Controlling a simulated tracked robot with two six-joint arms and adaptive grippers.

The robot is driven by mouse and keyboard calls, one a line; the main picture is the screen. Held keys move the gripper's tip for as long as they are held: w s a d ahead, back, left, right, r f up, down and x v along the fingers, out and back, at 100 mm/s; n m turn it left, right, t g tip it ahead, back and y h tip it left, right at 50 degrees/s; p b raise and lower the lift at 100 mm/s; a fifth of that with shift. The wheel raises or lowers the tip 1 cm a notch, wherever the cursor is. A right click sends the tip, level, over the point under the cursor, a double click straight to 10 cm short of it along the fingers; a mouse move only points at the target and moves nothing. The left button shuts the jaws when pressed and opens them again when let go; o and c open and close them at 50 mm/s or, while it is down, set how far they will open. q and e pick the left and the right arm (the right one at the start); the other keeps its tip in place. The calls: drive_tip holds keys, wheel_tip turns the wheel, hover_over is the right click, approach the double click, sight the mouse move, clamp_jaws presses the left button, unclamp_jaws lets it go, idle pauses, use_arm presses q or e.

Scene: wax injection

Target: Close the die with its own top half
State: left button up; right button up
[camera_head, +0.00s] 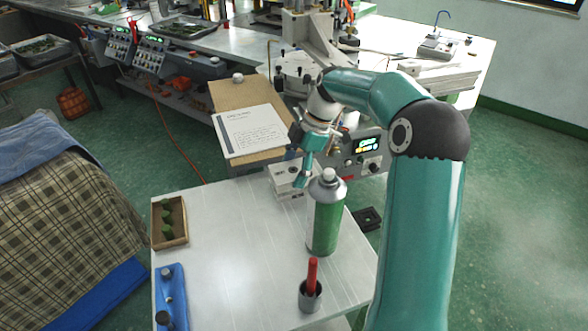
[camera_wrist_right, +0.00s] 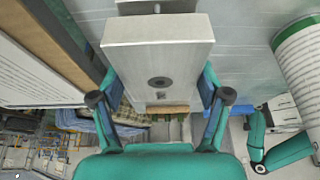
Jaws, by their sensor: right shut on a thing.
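In the head view, a pale grey metal die block (camera_head: 287,184) stands near the back edge of the white table. My right gripper (camera_head: 301,180) reaches down at its right side and partly hides it. In the right wrist view, my right gripper (camera_wrist_right: 160,97) is shut on a grey metal block, the die half (camera_wrist_right: 159,58), with a round dark hole in the face toward me. Another grey metal piece (camera_wrist_right: 155,7) shows just beyond it at the top. I cannot tell whether the two touch. My left gripper is not in view.
A green spray can (camera_head: 325,220) stands close to the right gripper. A metal cup (camera_head: 310,296) with a red-handled tool is nearer. A wooden tray (camera_head: 180,238) and a blue mat (camera_head: 171,290) lie left. The white table's middle (camera_head: 235,250) is clear.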

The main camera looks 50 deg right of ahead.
drive_tip(key=shift+f+b, duration=0.85)
drive_tip(key=shift+f, duration=0.1)
idle(0.5)
drive_tip(key=o, duration=1.4)
drive_tip(key=shift+o, duration=0.2)
drive_tip(key=v, duration=1.2)
